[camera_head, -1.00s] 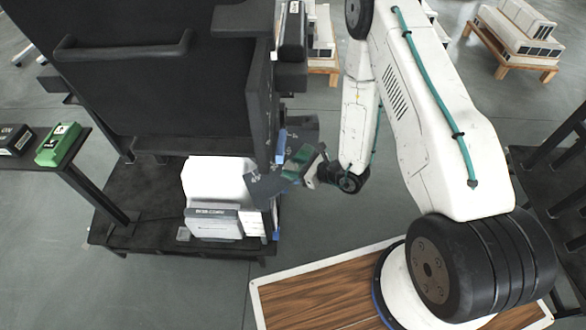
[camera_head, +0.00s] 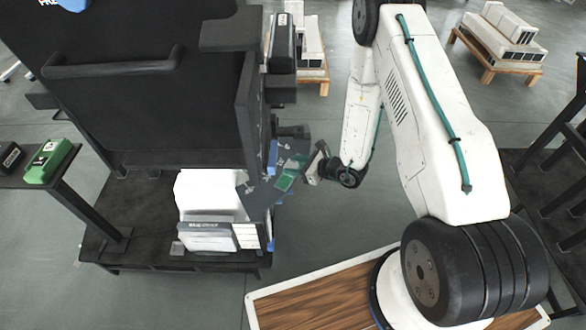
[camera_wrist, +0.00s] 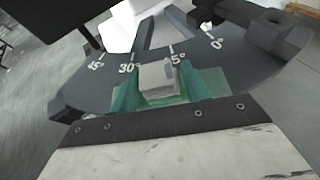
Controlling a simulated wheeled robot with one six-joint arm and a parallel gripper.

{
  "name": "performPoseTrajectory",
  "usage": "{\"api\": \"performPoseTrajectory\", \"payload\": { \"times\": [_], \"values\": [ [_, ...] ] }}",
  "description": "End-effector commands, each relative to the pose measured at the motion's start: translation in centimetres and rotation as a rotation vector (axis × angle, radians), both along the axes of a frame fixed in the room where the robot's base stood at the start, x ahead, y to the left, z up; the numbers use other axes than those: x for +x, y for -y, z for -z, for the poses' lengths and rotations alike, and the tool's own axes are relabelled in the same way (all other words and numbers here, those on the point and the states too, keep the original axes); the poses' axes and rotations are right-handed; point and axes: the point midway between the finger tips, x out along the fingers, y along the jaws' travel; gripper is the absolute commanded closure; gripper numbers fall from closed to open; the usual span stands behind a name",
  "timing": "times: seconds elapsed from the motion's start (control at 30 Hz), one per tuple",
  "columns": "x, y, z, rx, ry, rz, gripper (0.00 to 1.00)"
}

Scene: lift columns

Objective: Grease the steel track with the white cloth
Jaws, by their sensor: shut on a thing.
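My gripper (camera_head: 288,180) is beside the right side of the black column structure, at a dark plate (camera_head: 262,190) with white markings. In the wrist view, my gripper (camera_wrist: 162,90) has green fingers on either side of a small pale grey block (camera_wrist: 158,76) and is shut on it. The block is in front of the dark curved plate (camera_wrist: 85,88), which has angle marks from 0° to 45°. Whether the block is joined to the plate cannot be told. I can make out no white cloth and no clear steel track.
The black column structure (camera_head: 150,110) fills the left. A white box-like unit (camera_head: 208,205) sits on its base. A green case (camera_head: 50,160) lies on a side bench at left. Pallets with white stacks (camera_head: 500,38) stand behind.

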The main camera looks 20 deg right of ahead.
Motion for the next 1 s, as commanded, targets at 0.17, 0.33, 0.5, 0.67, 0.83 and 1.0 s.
{"api": "performPoseTrajectory", "payload": {
  "times": [0.17,0.33,0.5,0.67,0.83,1.0],
  "values": [
    [0.3,0.3,0.0,0.001,0.001,0.0,0.71],
    [1.0,1.1,0.1,0.0,0.0,0.001,0.71],
    [1.9,1.9,0.2,0.001,0.001,0.0,0.71],
    [2.3,2.4,0.3,0.0,-0.001,0.0,0.71],
    [2.6,2.8,0.3,-0.001,0.0,0.002,0.71],
    [3.4,3.6,0.2,-0.002,-0.001,0.001,0.71]
  ]
}}
